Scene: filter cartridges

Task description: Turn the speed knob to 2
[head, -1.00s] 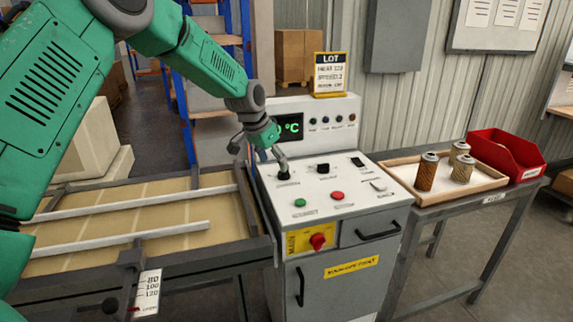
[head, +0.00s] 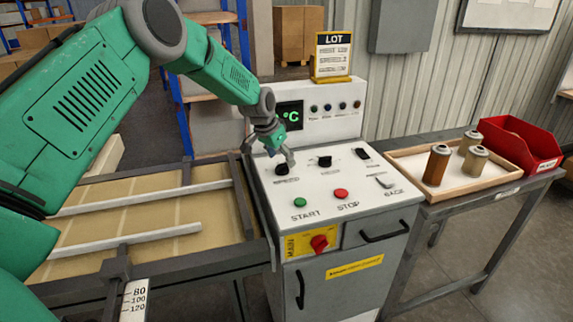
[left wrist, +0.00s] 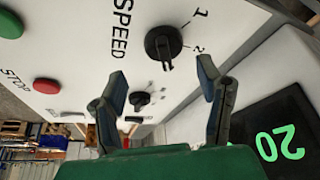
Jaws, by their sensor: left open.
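The speed knob (head: 282,169) is the leftmost black knob on the white sloping panel top. In the left wrist view the black knob (left wrist: 163,43) sits beside the word SPEED, with the marks 1 and 2 towards the display side. I cannot tell surely which mark its pointer faces. My left gripper (head: 281,155) is just above this knob, fingers pointing down. In the left wrist view the open left gripper (left wrist: 163,72) has its fingers spread apart with nothing between them, and the knob lies beyond the fingertips. My right gripper is not in view.
A middle knob (head: 325,161), a green START button (head: 299,202) and a red STOP button (head: 341,193) are close by. The display housing (head: 340,108) rises behind. A tray (head: 397,165) with cartridges and a red bin (head: 520,150) stand to the right.

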